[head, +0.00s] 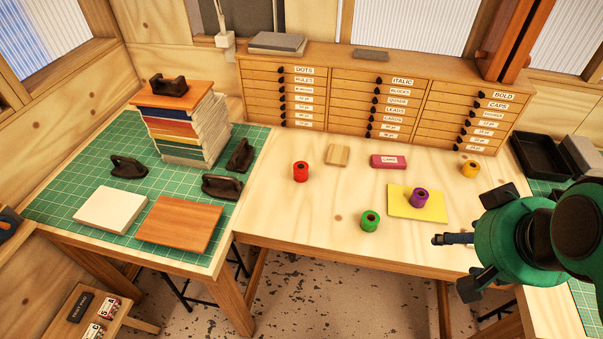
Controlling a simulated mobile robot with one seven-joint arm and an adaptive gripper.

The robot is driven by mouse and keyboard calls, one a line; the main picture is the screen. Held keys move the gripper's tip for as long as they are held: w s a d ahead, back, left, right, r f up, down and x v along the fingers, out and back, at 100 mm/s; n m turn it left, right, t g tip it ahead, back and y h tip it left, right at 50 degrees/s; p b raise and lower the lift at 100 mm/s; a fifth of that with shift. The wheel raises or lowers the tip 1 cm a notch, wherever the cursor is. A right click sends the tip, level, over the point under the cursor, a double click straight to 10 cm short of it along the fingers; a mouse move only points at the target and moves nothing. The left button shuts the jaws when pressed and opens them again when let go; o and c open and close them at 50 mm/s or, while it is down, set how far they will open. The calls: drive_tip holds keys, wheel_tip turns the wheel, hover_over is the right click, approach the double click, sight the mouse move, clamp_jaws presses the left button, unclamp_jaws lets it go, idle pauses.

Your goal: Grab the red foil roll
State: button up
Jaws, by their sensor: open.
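The red foil roll (301,172) stands upright on the pale wooden table (275,213), left of the middle, in the head view. My gripper (452,239) shows at the right, over the table's front right part. It is open and empty, well to the right of the red roll and apart from it. Much of the gripper is hidden behind my green arm links.
A green roll (370,221), a purple roll (419,198) on a yellow sheet (432,209), and a yellow roll (470,169) stand nearby. A wooden block (338,155) and pink box (388,162) lie behind. Drawers (375,95) close off the back.

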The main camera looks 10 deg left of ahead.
drive_tip(key=shift+r, duration=0.1)
drive_tip(key=w+a+r+n+g+p, duration=0.1)
drive_tip(key=w+a+r, duration=0.15)
drive_tip(key=w, duration=0.45)
drive_tip(key=w+a+r+g+p, duration=0.15)
drive_tip(key=w+a, duration=0.25)
drive_tip(key=w, duration=0.4)
drive_tip(key=n+g+p, duration=0.3)
drive_tip(key=p, duration=0.4)
hover_over(301, 172)
drive_tip(key=w, duration=0.3)
wheel_tip(301, 172, down, 23)
drive_tip(key=shift+s+a+f, duration=0.1)
drive_tip(key=shift+a, duration=0.15)
drive_tip(key=shift+f, duration=4.35)
